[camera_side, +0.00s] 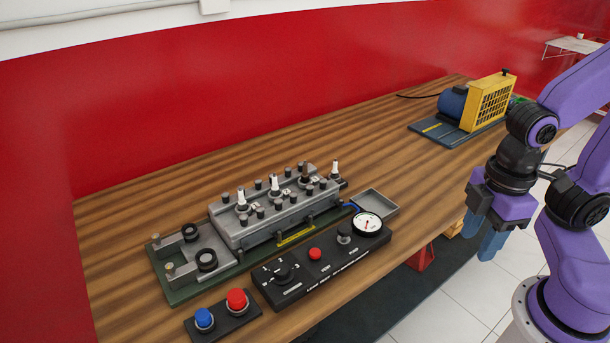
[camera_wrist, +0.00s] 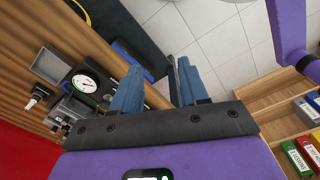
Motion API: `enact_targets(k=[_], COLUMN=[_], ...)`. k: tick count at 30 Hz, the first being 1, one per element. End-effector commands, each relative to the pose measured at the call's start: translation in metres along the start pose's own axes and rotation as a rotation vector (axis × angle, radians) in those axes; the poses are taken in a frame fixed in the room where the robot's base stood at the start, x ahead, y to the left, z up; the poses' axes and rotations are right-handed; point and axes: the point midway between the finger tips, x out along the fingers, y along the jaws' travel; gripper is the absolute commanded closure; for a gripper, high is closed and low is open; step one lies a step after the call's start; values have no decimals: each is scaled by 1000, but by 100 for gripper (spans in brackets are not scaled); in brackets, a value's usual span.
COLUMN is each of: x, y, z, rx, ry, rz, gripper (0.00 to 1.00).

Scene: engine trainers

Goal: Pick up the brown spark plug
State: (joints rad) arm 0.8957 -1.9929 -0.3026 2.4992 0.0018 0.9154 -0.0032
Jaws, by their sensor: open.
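The brown spark plug (camera_side: 304,173) stands upright in the grey engine block (camera_side: 235,236), in a row with white spark plugs (camera_side: 274,186). Another white plug (camera_side: 335,169) stands at the block's right end. My gripper (camera_side: 483,232) is open and empty, with blue fingers pointing down, off the table's front edge and well to the right of the block. In the wrist view my gripper (camera_wrist: 158,82) has a clear gap between its fingers. A white-tipped plug (camera_wrist: 40,91) shows there at the left; I cannot make out the brown one.
A button box (camera_side: 222,316) is in front. A yellow and blue machine (camera_side: 487,103) stands at the far right. The table's middle is clear.

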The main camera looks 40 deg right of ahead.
Motion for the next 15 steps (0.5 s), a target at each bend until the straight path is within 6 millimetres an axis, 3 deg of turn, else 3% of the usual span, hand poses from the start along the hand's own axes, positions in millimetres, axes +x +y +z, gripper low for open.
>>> enact_targets(k=[4,8,15], x=[-8,-22,-48], y=[9,30,87], z=[-21,-59,-132], rx=[-25,-82,-213], ry=[1,-3,-11], rz=[1,3,5], gripper=[56,56,56])
